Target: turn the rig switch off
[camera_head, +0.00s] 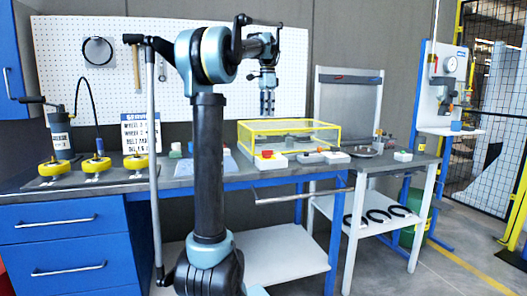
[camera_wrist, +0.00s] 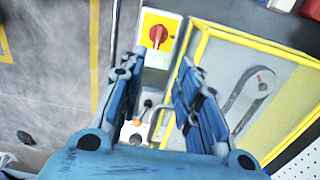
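The rig switch (camera_wrist: 158,36) is a red rotary knob on a yellow plate, set on a pale box. In the head view the red switch (camera_head: 266,154) is small, at the front edge of the yellow-framed guard (camera_head: 246,146). My gripper (camera_wrist: 158,72) is open and empty, its two blue fingers apart. In the head view my gripper (camera_head: 267,108) hangs downward above the guard, clear of the switch. The switch's marking is too small to read.
The clear guard (camera_wrist: 192,45) stands right beside the switch. A small lever with an orange knob (camera_wrist: 137,122) shows between the fingers. Yellow wheels (camera_head: 97,165) stand at left.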

